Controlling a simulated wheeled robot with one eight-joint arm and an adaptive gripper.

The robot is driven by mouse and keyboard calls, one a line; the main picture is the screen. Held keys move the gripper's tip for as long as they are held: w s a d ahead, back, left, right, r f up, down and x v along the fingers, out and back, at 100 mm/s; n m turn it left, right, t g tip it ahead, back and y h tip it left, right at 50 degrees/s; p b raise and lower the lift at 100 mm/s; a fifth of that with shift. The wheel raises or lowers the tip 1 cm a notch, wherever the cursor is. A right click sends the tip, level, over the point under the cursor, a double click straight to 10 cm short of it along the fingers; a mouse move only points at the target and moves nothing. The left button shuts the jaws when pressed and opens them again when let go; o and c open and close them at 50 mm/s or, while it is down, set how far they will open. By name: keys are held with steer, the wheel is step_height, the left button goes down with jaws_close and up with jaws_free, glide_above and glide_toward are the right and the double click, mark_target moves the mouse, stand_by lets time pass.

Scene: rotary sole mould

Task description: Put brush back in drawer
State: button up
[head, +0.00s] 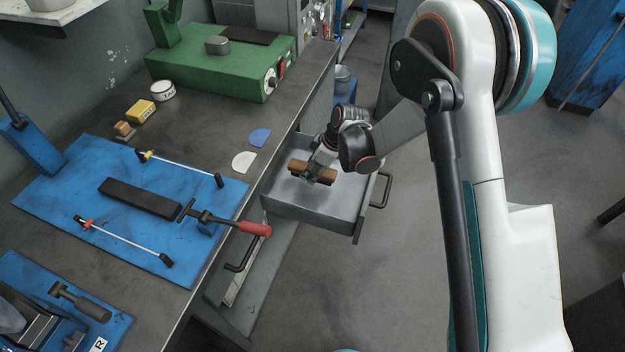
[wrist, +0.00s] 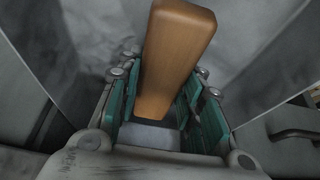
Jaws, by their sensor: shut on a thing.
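The brush (head: 322,174) shows a brown wooden body in the head view. It also fills the middle of the wrist view (wrist: 172,60), between the green finger pads. My gripper (head: 318,172) is shut on the brush and points down into the open drawer; its fingers show in the wrist view (wrist: 160,110). The grey metal drawer (head: 310,213) is pulled out from under the workbench. The brush is within the drawer's outline; I cannot tell whether it touches the drawer floor. The brush's bristles are hidden.
The drawer's dark handle (head: 382,190) sticks out at its front. The workbench (head: 215,130) carries a blue plate (head: 120,220) with a red-handled clamp (head: 255,229), a green machine (head: 215,70), a yellow box (head: 139,112) and a white tin (head: 162,92). Open floor (head: 400,280) lies right of the drawer.

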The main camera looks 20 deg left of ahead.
steer(key=shift+f+b, duration=0.7)
steer(key=shift+f, duration=1.3)
steer(key=shift+f, duration=0.15)
steer(key=o, duration=1)
steer(key=p+v, duration=0.4)
steer(key=v, duration=0.8)
